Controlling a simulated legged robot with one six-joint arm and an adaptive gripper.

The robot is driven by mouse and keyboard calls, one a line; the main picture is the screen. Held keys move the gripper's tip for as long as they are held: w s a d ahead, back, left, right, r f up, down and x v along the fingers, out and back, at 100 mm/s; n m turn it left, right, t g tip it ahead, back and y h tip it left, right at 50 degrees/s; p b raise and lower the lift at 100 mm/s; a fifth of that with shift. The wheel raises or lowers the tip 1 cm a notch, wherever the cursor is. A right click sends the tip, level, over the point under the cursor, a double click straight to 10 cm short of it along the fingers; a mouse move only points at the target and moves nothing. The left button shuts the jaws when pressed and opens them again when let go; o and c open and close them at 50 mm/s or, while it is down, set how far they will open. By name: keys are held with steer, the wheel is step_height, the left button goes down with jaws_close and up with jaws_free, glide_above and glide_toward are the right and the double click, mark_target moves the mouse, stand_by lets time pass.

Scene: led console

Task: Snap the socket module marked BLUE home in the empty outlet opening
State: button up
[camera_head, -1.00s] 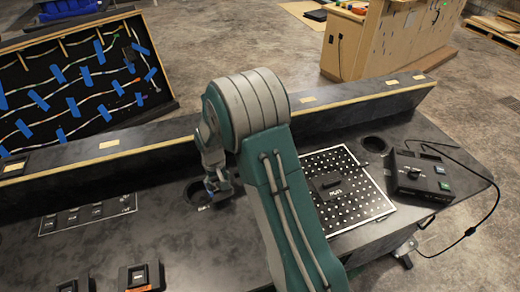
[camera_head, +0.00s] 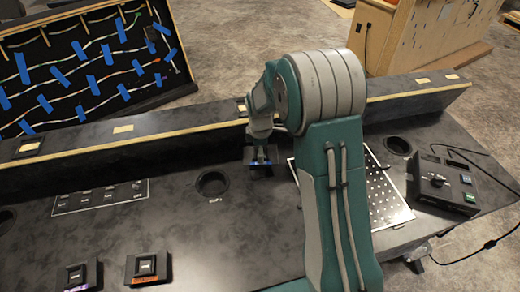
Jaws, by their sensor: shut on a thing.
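My gripper (camera_head: 262,157) points down over the dark bench, between a round recess and the perforated panel. It is shut on a small dark module (camera_head: 263,171) with blue at its edge; its marking is too small to read. I cannot tell whether the module touches the bench. Two other dark modules stand at the front left, one with an orange label (camera_head: 148,267) and one with a purple label (camera_head: 80,276).
A raised ledge (camera_head: 190,130) with pale plates runs along the back. A round recess (camera_head: 213,183), a perforated panel (camera_head: 388,203) and a control box with a cable (camera_head: 446,187) lie on the bench (camera_head: 215,235). My arm covers part of the panel.

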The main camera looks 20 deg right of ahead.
steer(key=shift+d+r+n, duration=0.25)
steer(key=shift+d+n, duration=0.05)
steer(key=shift+n, duration=0.9)
steer(key=shift+a+f, duration=0.15)
steer(key=shift+f, duration=3.1)
steer(key=shift+f, duration=1.15)
steer(key=o, duration=1.1)
steer(key=shift+o, duration=0.2)
step_height(320, 180, up, 12)
steer(key=shift+f, duration=0.1)
